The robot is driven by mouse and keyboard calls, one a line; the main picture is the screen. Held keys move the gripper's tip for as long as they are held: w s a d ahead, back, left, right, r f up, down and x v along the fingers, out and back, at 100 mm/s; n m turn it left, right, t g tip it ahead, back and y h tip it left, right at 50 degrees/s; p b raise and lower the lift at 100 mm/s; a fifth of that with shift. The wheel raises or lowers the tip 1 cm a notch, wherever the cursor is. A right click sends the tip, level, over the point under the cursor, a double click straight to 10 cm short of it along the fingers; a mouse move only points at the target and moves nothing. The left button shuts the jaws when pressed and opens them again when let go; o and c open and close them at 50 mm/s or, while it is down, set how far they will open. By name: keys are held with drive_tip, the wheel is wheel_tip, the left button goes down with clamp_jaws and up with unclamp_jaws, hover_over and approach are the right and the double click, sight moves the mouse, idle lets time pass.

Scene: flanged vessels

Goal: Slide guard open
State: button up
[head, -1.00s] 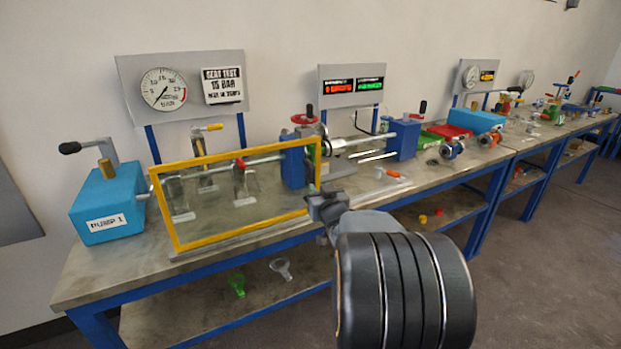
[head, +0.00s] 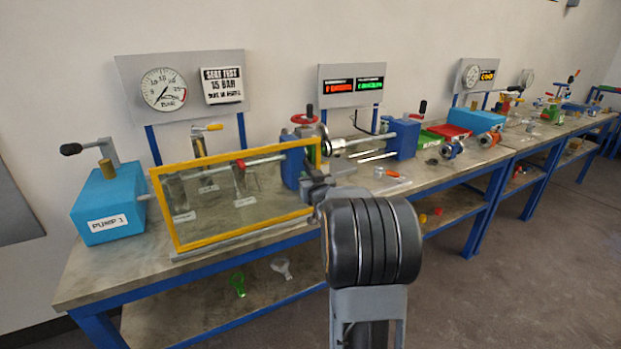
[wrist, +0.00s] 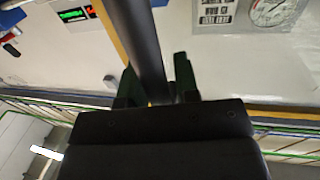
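The guard (head: 232,237) is a clear panel in a yellow frame, standing along the front of the left bench before the test pipe. Its right upright is beside my gripper (head: 316,190) in the head view. In the wrist view my gripper (wrist: 157,88) has its two dark fingers on either side of a dark round bar (wrist: 146,40), which looks like the guard's handle. A yellow strip of the frame runs just left of the bar. I cannot tell whether the fingers press on the bar. The fingertips are partly hidden in both views.
A blue pump (head: 108,205) stands at the left end of the bench. A red handwheel (head: 303,119) on a blue valve stands behind the guard's right end. A blue block (head: 405,138) and loose parts lie farther right. The floor in front is clear.

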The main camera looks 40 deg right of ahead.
clamp_jaws()
drive_tip(key=shift+f, duration=0.1)
drive_tip(key=shift+w+a+b, duration=0.1)
drive_tip(key=shift+a+b, duration=0.3)
drive_tip(key=shift+b, duration=0.4)
drive_tip(key=shift+c, duration=0.7)
unclamp_jaws()
drive_tip(key=shift+o, duration=0.8)
drive_tip(key=shift+a, duration=0.2)
